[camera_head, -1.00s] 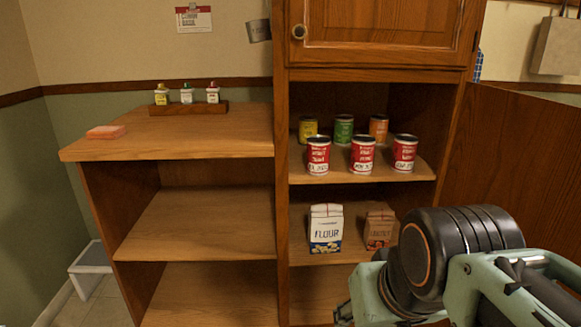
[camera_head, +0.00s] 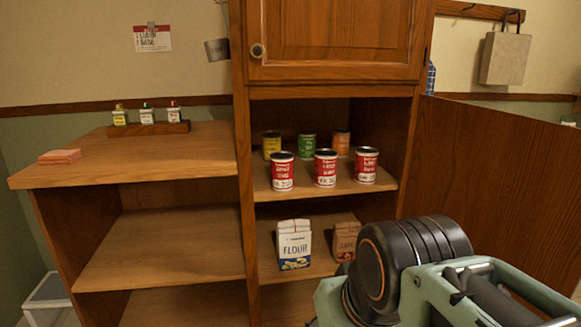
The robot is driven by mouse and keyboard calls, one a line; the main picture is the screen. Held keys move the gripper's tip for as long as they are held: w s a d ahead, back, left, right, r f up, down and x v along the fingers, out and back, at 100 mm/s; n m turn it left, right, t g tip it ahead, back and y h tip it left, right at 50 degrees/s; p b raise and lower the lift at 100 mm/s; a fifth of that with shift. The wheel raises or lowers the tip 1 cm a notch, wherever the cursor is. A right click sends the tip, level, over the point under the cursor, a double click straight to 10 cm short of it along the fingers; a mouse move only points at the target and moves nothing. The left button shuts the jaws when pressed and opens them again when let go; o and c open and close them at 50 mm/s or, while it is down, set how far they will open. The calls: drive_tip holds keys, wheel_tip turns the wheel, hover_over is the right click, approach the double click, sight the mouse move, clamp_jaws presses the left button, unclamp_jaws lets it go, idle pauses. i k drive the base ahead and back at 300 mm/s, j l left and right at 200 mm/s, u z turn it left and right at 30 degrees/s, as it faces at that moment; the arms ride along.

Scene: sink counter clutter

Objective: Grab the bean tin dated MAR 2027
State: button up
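Three red-and-white tins with dark lids stand in a front row on the cabinet's upper open shelf: a left tin (camera_head: 282,172), a middle tin (camera_head: 325,169) and a right tin (camera_head: 366,166). Each has handwriting on its white lower band, too small to read, so I cannot tell which is dated MAR 2027. Behind them stand a yellow tin (camera_head: 271,145), a green tin (camera_head: 307,146) and an orange tin (camera_head: 341,143). My arm reaches in at lower right, apart from the tins.
A flour bag (camera_head: 294,246) and a brown bag (camera_head: 345,241) stand on the shelf (camera_head: 270,271) below. An open wooden door (camera_head: 480,185) bounds the right side. The left counter (camera_head: 110,160) holds a small bottle rack (camera_head: 150,130) and a pink sponge (camera_head: 60,156).

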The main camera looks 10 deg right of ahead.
sight(366, 157)
drive_tip(key=i+j, duration=0.15)
drive_tip(key=i, duration=0.3)
drive_tip(key=i+j+z, duration=0.4)
drive_tip(key=i+z, duration=0.15)
drive_tip(key=i, duration=0.1)
